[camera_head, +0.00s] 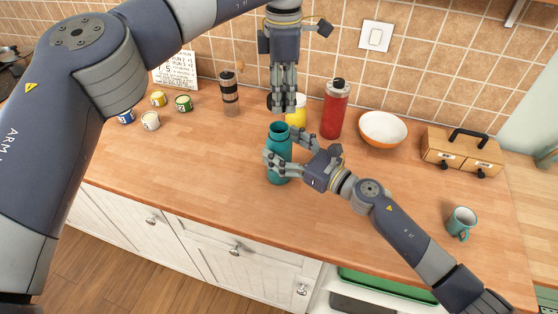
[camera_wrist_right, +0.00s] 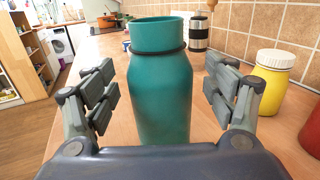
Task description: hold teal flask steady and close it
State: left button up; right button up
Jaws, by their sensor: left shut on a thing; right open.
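The teal flask (camera_head: 278,152) stands upright on the wooden counter with its mouth uncovered. It also fills the middle of the right wrist view (camera_wrist_right: 161,95), with a dark ring around its neck. My right gripper (camera_head: 285,148) is open, with its fingers on either side of the flask. The right wrist view shows gaps between both fingers and the flask. My left gripper (camera_head: 285,105) points down just above the flask's mouth, shut on a dark thing. That thing is mostly hidden by the fingers; it looks like the flask's lid, but I cannot be sure.
Behind the flask stand a yellow jar (camera_head: 297,112) and a red flask (camera_head: 335,108). A grinder (camera_head: 229,93) and several small cans (camera_head: 151,121) are to the left. A bowl (camera_head: 383,129), wooden box (camera_head: 461,151) and mug (camera_head: 461,222) are to the right. The front counter is clear.

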jog(key=shift+x, duration=0.9)
jog(key=c, duration=1.6)
pick_arm(q)
jog(key=shift+w+f, duration=0.1)
jog(key=shift+f, duration=2.4)
jog(key=shift+f, duration=0.9)
jog(key=shift+f, duration=0.55)
